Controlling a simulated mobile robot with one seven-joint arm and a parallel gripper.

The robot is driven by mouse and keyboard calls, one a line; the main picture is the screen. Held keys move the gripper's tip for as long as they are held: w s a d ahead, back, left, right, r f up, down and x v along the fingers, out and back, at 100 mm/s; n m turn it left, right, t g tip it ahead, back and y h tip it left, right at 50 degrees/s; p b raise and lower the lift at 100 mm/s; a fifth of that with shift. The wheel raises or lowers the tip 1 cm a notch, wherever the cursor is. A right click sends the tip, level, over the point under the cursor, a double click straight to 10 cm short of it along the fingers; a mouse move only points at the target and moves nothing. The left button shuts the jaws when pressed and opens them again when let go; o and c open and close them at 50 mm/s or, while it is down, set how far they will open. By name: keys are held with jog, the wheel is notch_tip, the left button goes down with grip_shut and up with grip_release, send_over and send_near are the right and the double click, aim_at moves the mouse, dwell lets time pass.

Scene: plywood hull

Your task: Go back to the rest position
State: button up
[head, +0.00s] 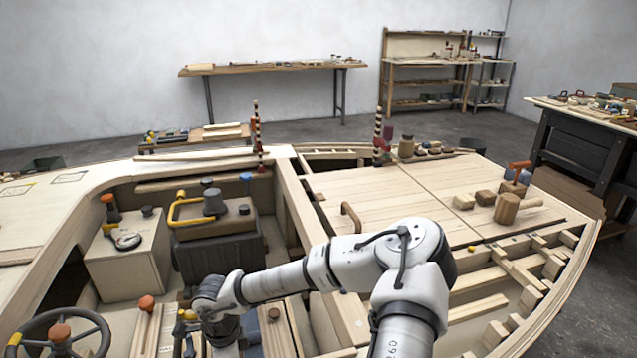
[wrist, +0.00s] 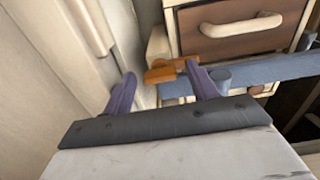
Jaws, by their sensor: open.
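My gripper (wrist: 162,86) shows in the wrist view with its two purple fingers spread apart, and I see nothing held between them. An orange-brown fitting (wrist: 170,70) lies just beyond the fingertips, close to the right one; I cannot tell whether they touch. In the head view my white arm reaches left from the lower right and bends down into the open hull. The wrist end is low in the cockpit, and the fingertips cannot be made out there.
In the wrist view, a brown drawer front (wrist: 228,28) with a pale handle and a blue bar (wrist: 265,72) are close ahead. The head view shows a steering wheel (head: 88,328), a cabinet (head: 128,265), a dark engine box (head: 218,258) and wooden deck panels (head: 385,200) around my arm.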

jog(key=m+p, duration=0.2)
jog(key=shift+r+m, duration=0.35)
jog(key=shift+m, duration=0.05)
jog(key=m+p, duration=0.6)
jog(key=m, duration=0.1)
jog(key=shift+p, duration=0.3)
jog(key=m+p, duration=0.5)
jog(key=shift+f+m+p, duration=0.25)
jog(key=shift+m+p, duration=0.65)
jog(key=shift+m, duration=0.7)
